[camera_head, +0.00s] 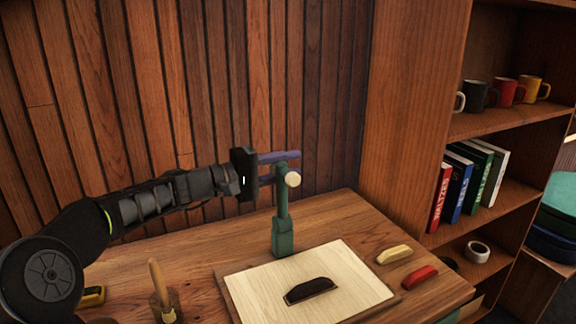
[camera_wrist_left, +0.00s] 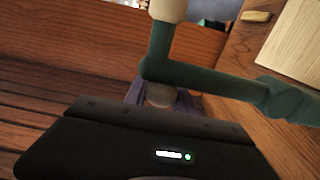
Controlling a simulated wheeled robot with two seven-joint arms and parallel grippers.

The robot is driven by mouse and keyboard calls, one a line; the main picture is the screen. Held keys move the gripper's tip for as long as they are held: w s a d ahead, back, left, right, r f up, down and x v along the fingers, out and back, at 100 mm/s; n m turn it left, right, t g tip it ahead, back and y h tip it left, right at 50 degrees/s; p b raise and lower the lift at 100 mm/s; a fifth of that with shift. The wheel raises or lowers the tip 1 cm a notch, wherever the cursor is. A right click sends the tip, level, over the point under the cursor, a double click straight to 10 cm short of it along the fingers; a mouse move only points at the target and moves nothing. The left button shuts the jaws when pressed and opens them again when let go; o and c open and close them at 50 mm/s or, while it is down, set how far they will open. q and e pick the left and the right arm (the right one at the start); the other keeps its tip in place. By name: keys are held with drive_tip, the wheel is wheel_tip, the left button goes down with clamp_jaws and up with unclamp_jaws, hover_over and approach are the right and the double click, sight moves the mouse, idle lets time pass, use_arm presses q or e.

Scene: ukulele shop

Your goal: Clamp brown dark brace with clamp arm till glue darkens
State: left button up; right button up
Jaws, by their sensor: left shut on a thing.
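The dark brown brace (camera_head: 311,290) lies on the pale wooden board (camera_head: 260,285), with nothing pressing on it. The green clamp (camera_head: 282,235) stands at the board's back edge. Its clamp arm is raised, and a cream knob (camera_head: 293,180) shows near its top. My left gripper (camera_head: 279,168) is at the clamp's top, its bluish fingers around the raised end. In the left wrist view, the green clamp arm (camera_wrist_left: 200,78) bends away, and my gripper (camera_wrist_left: 160,95) is shut on a pale round handle. The glue's colour is too small to tell. My right gripper is not in view.
A cream block (camera_head: 394,255) and a red block (camera_head: 420,277) lie right of the board. A brush (camera_head: 160,290) stands in a pot at the front left, near a yellow tool (camera_head: 92,296). Shelves with mugs and books (camera_head: 463,185) rise at the right.

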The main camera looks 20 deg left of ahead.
use_arm(q)
clamp_jaws()
idle(0.6)
